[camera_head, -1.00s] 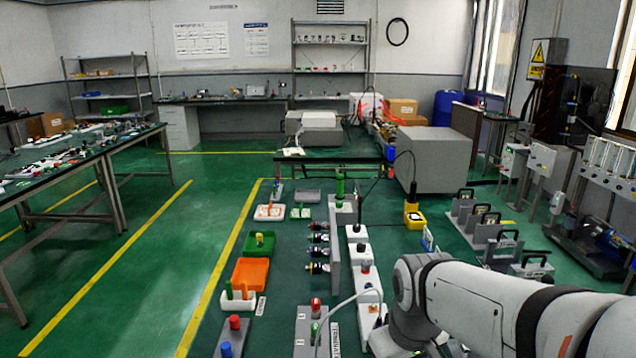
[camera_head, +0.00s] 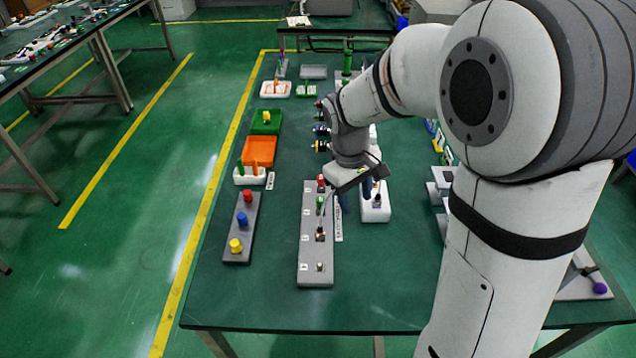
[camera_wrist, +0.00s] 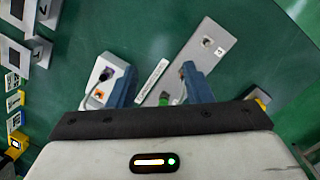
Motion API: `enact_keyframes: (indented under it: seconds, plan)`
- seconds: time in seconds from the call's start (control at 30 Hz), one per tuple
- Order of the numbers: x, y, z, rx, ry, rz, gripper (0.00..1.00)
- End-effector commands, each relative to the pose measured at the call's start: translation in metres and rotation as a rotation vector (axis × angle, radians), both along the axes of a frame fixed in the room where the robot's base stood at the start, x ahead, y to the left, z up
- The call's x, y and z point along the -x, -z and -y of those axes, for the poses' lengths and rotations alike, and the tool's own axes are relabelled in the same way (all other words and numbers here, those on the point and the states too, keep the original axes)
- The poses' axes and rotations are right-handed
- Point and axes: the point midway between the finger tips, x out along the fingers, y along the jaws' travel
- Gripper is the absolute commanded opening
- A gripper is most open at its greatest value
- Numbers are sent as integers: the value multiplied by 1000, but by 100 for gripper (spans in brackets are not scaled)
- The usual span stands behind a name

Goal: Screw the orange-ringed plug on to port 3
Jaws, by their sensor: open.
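A long grey port strip (camera_head: 316,252) lies on the table; its small labels are too small to read, so I cannot tell which is port 3. A red fitting (camera_head: 320,183) and a green fitting (camera_head: 319,203) are at its far end. Nearer are a dark fitting with an orange tint (camera_head: 320,234) and a bare metal port (camera_head: 319,267). I cannot clearly pick out an orange-ringed plug. My gripper (camera_head: 355,193) is open above the table, beside the strip's right edge. In the wrist view its blue fingers (camera_wrist: 159,82) are apart, with nothing held between them; the strip (camera_wrist: 222,37) partly passes behind the right finger.
A white block (camera_head: 377,212) stands right of my gripper. Dark plugs with coloured rings (camera_head: 321,130) sit beyond the strip. A grey block with red, blue and yellow pieces (camera_head: 239,250) lies left. An orange tray (camera_head: 259,150) is farther back. The table's front left is clear.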

Motion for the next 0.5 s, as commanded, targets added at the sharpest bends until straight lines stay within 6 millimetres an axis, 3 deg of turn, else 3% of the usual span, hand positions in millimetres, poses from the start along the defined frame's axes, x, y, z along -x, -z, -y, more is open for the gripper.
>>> enact_keyframes:
  seconds: [0.2,0.5]
  plan:
    - [-41,34,-51,76,-244,-118,45]
    - [-63,89,-103,152,-489,-229,45]
